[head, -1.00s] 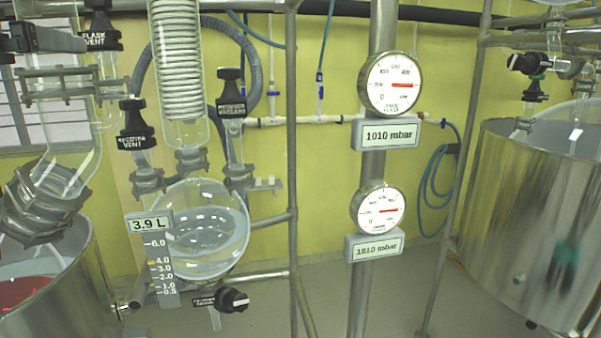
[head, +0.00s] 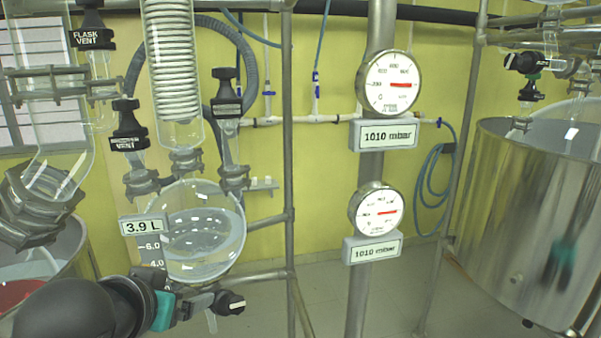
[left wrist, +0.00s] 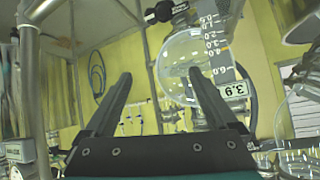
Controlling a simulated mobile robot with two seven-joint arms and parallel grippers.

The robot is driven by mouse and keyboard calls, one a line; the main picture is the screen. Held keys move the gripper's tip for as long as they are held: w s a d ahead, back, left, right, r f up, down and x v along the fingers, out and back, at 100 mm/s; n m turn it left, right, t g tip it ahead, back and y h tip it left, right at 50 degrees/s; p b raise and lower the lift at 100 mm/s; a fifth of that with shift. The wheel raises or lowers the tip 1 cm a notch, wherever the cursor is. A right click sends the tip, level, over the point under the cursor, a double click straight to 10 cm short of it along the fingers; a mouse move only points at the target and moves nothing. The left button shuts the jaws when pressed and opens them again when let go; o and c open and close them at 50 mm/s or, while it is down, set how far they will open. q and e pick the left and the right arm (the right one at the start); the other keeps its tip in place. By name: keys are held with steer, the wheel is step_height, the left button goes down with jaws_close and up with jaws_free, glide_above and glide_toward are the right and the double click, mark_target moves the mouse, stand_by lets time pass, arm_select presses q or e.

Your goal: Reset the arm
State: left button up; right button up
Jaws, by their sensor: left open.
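My left arm comes in at the lower left of the head view, black with a teal ring. Its gripper (head: 203,300) is in front of the lower part of the round glass flask (head: 205,245) and close to the black drain valve knob (head: 231,302). I cannot tell whether it touches the knob. In the left wrist view the two dark fingers (left wrist: 160,77) are spread apart with nothing seen between them. The flask also shows there (left wrist: 182,62), beyond the right finger. The lower part of the level scale is hidden behind my arm in the head view. My right gripper is not in view.
Black vent valves (head: 128,135) and a glass coil condenser (head: 170,70) stand above the flask. A steel post with two gauges (head: 389,83) reading 1010 mbar is right of it. A large steel vessel (head: 500,220) stands at the right.

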arm_select(q)
steer(key=s+d+f+g, duration=0.2)
steer(key=s+f+g, duration=0.5)
steer(key=s+f, duration=1.55)
step_height(320, 180, down, 31)
steer(key=g+b, duration=0.1)
steer(key=b, duration=0.7)
steer(key=s+a+f+b, duration=0.1)
steer(key=s+f+b, duration=0.2)
steer(key=s+f, duration=0.5)
steer(key=s+a+f+g+b, duration=0.1)
steer(key=s+f+b, duration=0.3)
steer(key=f, duration=0.9)
steer(key=s, duration=0.3)
steer(key=shift+s+a+f+m, duration=0.25)
steer(key=shift+s+a+m, duration=0.05)
steer(key=shift+s, duration=0.05)
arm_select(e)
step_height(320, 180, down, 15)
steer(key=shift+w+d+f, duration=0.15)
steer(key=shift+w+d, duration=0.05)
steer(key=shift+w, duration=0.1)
